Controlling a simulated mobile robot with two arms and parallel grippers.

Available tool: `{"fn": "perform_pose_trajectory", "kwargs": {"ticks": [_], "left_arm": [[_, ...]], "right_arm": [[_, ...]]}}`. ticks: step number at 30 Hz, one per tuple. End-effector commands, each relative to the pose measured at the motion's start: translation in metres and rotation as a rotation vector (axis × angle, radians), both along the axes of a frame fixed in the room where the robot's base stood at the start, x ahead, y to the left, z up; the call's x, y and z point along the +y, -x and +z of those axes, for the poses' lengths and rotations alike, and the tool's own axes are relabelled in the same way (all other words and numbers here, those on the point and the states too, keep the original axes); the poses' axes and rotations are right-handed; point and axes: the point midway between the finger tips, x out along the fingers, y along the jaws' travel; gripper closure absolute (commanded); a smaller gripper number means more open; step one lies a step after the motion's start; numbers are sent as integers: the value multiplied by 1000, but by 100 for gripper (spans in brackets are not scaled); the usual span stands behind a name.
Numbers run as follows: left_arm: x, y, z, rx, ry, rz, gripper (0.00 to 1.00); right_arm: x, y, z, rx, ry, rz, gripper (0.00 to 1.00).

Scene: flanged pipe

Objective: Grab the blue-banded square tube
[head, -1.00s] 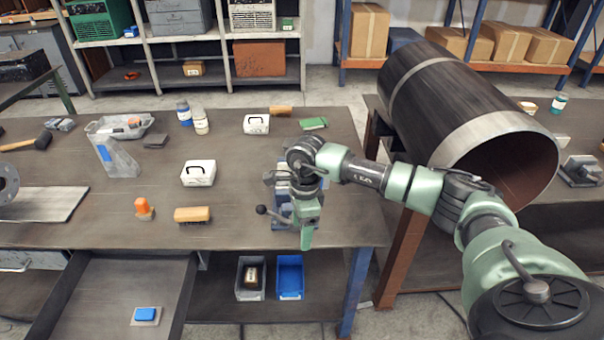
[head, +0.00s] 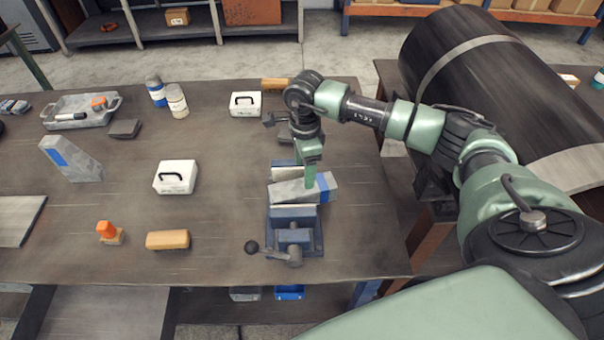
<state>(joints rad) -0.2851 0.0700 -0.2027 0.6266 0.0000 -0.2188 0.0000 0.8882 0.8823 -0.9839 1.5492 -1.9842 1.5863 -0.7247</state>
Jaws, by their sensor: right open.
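A grey square tube with a blue band near its right end (head: 290,192) lies slightly tilted across the vise (head: 292,238) near the right side of the workbench. My right gripper (head: 310,181) points down at the tube, left of the blue band, and its green finger overlaps the tube in the picture. It is open; I cannot tell whether it touches the tube or how its second finger sits. A second grey piece with a blue patch (head: 72,160) stands at the left of the bench. My left gripper is not in view.
White cases (head: 175,177) and a wooden block (head: 167,240) sit left of the vise. Two bottles (head: 176,101) and a grey tray (head: 62,112) stand farther back. A large dark pipe (head: 500,90) lies to the right, behind my right arm. The bench middle is mostly clear.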

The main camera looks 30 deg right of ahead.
Motion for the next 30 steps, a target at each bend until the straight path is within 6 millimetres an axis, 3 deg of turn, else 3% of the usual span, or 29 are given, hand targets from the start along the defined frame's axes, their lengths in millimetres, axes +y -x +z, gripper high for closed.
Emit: {"fn": "perform_pose_trajectory", "kwargs": {"ticks": [12, 19, 23, 27, 30], "left_arm": [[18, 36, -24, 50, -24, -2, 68], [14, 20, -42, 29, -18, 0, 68], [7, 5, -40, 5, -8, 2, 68], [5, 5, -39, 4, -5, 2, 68], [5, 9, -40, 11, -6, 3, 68]], "right_arm": [[2, -1, -42, 2, -1, 1, 35], [4, -2, -77, 2, -2, 0, 35], [3, -3, -78, 0, -1, 1, 35], [3, -3, -77, 0, 0, 1, 35], [3, -3, -77, 0, 0, 1, 62]]}}
